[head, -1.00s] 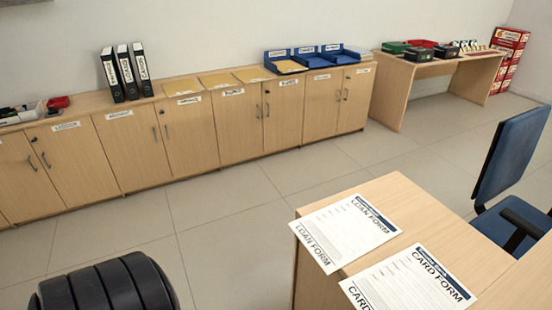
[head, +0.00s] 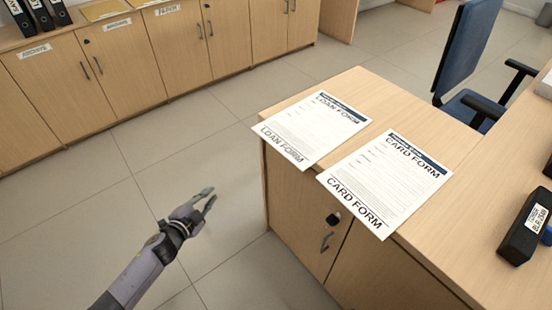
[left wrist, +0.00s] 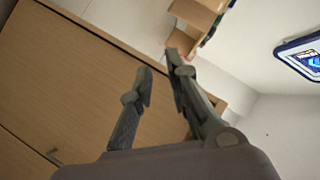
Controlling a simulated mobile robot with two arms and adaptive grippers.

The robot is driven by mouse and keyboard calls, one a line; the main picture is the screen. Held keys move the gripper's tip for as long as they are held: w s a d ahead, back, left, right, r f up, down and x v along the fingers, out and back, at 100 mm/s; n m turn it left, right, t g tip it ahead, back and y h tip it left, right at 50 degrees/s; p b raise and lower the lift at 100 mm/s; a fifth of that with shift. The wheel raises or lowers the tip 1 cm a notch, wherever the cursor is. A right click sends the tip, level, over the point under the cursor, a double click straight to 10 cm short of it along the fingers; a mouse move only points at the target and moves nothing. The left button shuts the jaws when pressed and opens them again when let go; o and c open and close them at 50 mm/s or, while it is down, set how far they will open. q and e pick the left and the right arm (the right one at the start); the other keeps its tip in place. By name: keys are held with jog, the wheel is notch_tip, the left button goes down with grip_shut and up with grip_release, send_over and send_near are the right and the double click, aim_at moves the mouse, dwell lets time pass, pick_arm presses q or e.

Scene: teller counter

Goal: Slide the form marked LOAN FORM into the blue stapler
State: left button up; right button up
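The LOAN FORM (head: 314,128) is a white sheet with a dark blue header. It lies on the wooden desk, with its titled near end hanging over the left edge. The CARD FORM (head: 385,180) lies to its right, also overhanging the edge. My left gripper (head: 211,197) is open and empty in the air, left of the desk and apart from the forms. Its two spread fingers also show in the left wrist view (left wrist: 158,64). I see no blue stapler that I can make out clearly. My right gripper is not in view.
The desk (head: 430,118) has a cabinet front with a handle and lock below the forms. A black labelled object (head: 525,228) stands at the right, with something blue at the frame edge. A blue chair (head: 468,50) stands behind. Open floor (head: 200,130) separates the desk from the wall cabinets.

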pick_arm(q)
jog(key=w+d+r+m+h+b, duration=0.2)
jog(key=d+r+m+h+b, duration=0.4)
jog(key=r, duration=0.5)
jog(key=m+g+h, duration=0.3)
jog(key=m, duration=0.5)
send_near(275, 146)
jog(key=shift+x, duration=5.05)
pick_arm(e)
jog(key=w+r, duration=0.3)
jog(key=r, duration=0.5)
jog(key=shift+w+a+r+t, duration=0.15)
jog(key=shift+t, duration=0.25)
pick_arm(q)
grip_shut()
jog(key=shift+r, duration=0.1)
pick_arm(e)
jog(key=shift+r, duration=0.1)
